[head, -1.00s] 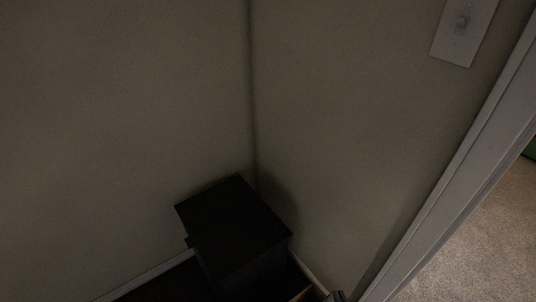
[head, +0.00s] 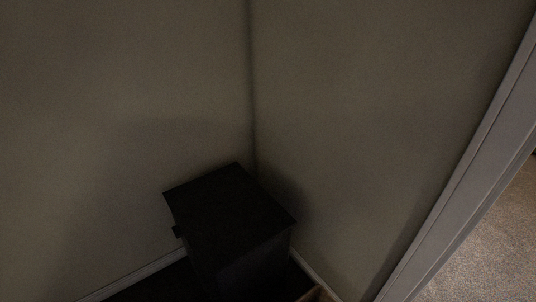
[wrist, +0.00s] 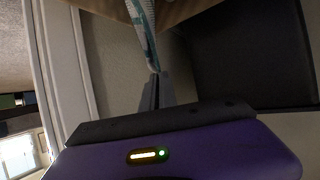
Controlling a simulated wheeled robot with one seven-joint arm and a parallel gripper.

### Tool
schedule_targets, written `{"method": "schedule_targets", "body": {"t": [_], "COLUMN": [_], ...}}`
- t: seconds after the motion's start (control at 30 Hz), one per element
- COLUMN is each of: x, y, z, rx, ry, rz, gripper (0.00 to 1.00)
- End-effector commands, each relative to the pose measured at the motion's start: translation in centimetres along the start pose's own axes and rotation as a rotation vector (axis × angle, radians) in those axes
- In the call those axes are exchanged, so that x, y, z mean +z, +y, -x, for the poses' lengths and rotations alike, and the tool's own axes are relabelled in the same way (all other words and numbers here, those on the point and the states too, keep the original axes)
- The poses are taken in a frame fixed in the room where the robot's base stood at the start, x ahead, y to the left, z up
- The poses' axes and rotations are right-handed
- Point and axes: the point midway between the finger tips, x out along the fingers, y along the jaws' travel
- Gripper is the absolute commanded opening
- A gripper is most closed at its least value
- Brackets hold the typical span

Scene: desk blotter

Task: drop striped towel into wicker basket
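The striped towel (wrist: 143,30), white with teal stripes, hangs as a narrow strip at the top of the wrist view. Its near end meets the fingertips of my gripper (wrist: 157,88), which look closed together on it. A tan, flat-sided thing (wrist: 190,12) lies just beyond the towel; it may be the wicker basket, but too little shows to be sure. In the head view only a small tan edge (head: 317,294) shows at the bottom. The towel and my gripper are not clearly visible there.
A black cabinet (head: 230,205) stands in the wall corner; a dark panel (wrist: 255,50) at the right of the wrist view looks like it. A pale door frame (head: 460,155) runs along the right, with carpet (head: 490,230) beyond it.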

Motion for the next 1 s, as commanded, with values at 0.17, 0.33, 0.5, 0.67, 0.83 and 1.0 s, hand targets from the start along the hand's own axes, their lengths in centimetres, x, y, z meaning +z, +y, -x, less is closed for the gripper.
{"method": "schedule_targets", "body": {"t": [0.17, 0.33, 0.5, 0.67, 0.83, 1.0], "x": [1.2, 2.9, 4.5, 5.2, 5.1, 5.1], "y": [0.0, 0.1, 0.1, 0.1, 0.1, 0.0], "z": [-0.6, -1.5, -2.3, -2.7, -2.6, -2.6], "rx": [0.001, 0.001, 0.002, 0.001, 0.001, 0.001], "ry": [0.000, 0.000, 0.001, 0.001, 0.000, 0.000], "rz": [0.001, 0.000, 0.000, 0.000, 0.000, 0.000], "gripper": [0.00, 0.00, 0.00, 0.00, 0.00, 0.18]}}
